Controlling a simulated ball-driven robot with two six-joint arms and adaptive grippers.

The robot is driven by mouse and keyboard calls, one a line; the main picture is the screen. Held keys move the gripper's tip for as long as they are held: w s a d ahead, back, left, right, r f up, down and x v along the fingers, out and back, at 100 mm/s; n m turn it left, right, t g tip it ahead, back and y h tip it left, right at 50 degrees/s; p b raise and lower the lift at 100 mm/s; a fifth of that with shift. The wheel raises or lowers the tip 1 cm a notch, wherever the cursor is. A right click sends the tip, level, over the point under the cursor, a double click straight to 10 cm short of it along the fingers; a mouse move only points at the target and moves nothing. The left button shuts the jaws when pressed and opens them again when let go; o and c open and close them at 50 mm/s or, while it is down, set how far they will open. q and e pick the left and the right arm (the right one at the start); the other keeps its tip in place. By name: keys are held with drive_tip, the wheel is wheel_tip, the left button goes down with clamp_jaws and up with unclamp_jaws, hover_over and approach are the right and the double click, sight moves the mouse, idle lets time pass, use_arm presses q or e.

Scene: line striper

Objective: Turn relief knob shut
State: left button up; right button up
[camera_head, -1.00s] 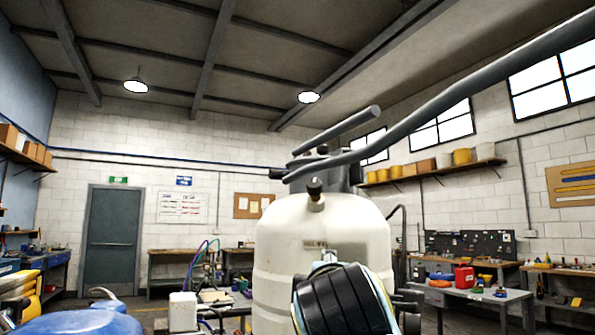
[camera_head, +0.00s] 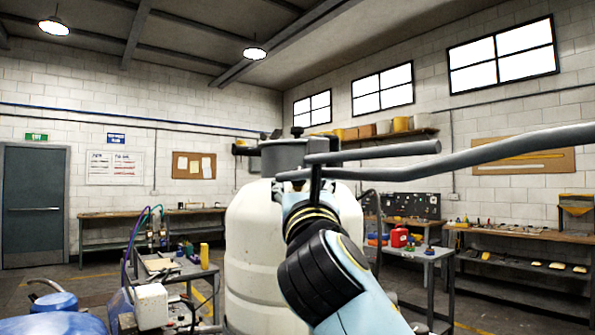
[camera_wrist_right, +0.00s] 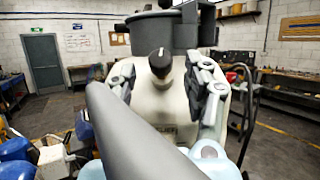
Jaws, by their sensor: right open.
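The relief knob (camera_wrist_right: 160,63) is black with a pale pointer mark. In the right wrist view it stands on the front of the white tank (camera_wrist_right: 157,103), below the dark grey housing. My right gripper (camera_wrist_right: 164,88) is open, with one finger on each side of the knob in the picture; I see no contact. In the head view my right gripper (camera_head: 297,190) is raised in front of the upper part of the tank (camera_head: 250,245), and the arm and gripper hide the knob. My left gripper is not in view.
A grey handlebar (camera_head: 450,158) runs right from the housing (camera_head: 284,156); a thick grey bar (camera_wrist_right: 130,135) crosses close before the wrist camera. A blue rounded vessel (camera_head: 60,322) and a small white box (camera_head: 151,305) are at lower left. Benches line the walls.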

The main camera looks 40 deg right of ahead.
sight(300, 176)
drive_tip(key=x, duration=0.4)
drive_tip(key=shift+w+d+r, duration=0.1)
drive_tip(key=shift+w+d, duration=0.1)
drive_tip(key=shift+w, duration=0.05)
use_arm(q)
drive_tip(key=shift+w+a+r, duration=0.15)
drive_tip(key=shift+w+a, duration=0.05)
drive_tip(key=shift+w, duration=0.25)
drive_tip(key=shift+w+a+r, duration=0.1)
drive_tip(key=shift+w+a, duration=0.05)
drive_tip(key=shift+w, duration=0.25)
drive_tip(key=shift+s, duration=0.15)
use_arm(e)
drive_tip(key=shift+c, duration=0.4)
drive_tip(key=shift+c, duration=1.3)
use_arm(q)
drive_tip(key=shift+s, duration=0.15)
use_arm(e)
clamp_jaws()
